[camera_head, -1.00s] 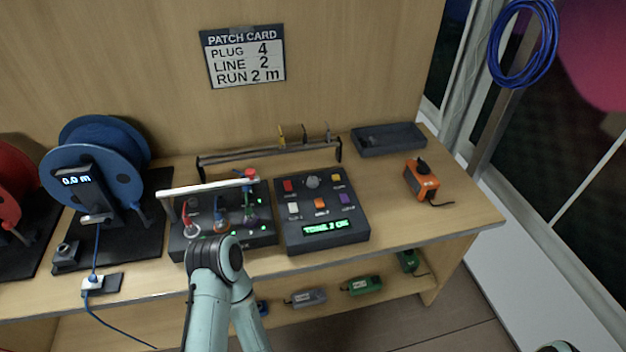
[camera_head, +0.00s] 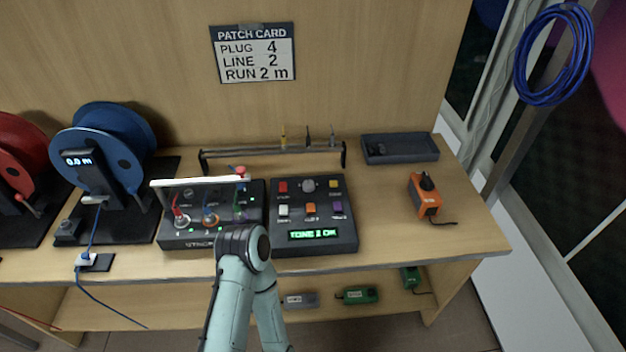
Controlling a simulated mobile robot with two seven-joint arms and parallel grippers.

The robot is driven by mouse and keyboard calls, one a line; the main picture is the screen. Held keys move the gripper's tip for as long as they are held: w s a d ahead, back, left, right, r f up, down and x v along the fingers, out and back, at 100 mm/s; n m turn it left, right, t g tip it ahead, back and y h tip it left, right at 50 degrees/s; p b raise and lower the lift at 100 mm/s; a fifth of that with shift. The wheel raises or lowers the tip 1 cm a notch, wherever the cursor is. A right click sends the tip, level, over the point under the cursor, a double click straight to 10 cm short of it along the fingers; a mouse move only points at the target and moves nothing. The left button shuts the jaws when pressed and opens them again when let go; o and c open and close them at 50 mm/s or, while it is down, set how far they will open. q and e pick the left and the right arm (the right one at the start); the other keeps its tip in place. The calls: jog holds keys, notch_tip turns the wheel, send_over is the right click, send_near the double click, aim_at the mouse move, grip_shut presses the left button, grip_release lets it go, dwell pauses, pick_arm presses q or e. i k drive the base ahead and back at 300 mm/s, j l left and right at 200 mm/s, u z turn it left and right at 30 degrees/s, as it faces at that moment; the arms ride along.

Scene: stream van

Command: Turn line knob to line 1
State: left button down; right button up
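A dark control box (camera_head: 344,237) stands on the bench with a round grey knob (camera_head: 308,185) at its back middle, between a red and a yellow button. I cannot read which line the grey knob points to. The box's green display (camera_head: 313,234) appears to read "TONE 2" and a short word. An orange box (camera_head: 423,203) to the right carries a black knob (camera_head: 427,183). One arm of mine rises from the bottom, its bent joint in front of the boxes. Neither gripper shows; both are out of frame.
A dark patch box (camera_head: 185,243) with coloured plugs and a white bar (camera_head: 200,182) stands left of the control box. Behind are a low rack (camera_head: 270,153) and a grey tray (camera_head: 400,150). A patch card (camera_head: 254,53) reads plug 4, line 2. A blue reel (camera_head: 110,140) stands left.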

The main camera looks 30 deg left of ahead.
aim_at(308, 186)
jog(key=l+u, duration=0.1)
jog(key=u, duration=1.3)
jog(key=i+l, duration=0.05)
